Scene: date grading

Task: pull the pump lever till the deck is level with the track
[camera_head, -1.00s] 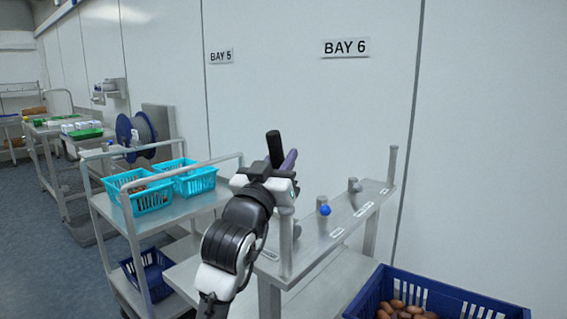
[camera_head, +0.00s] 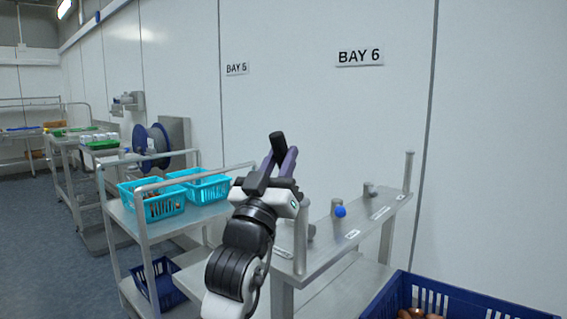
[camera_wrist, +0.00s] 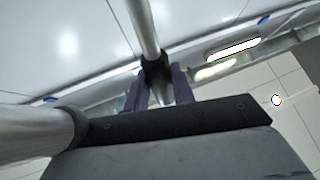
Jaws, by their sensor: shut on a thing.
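The black-ended pump lever (camera_head: 277,141) stands up between the purple fingers of my gripper (camera_head: 279,161), in the middle of the head view. My gripper is shut on it. In the wrist view the lever's bare steel rod (camera_wrist: 143,25) runs up out of a black part held between the fingers (camera_wrist: 160,90). In the head view my gripper and arm hide the lever's lower end. I cannot tell which surfaces are the deck and the track, nor whether they are level.
A steel bench (camera_head: 330,245) with labels, a blue knob (camera_head: 340,211) and an end post (camera_head: 407,172) stands right of my arm. A trolley (camera_head: 145,225) with cyan baskets (camera_head: 162,208) stands left. A dark blue crate (camera_head: 440,292) is at lower right. The wall is close behind.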

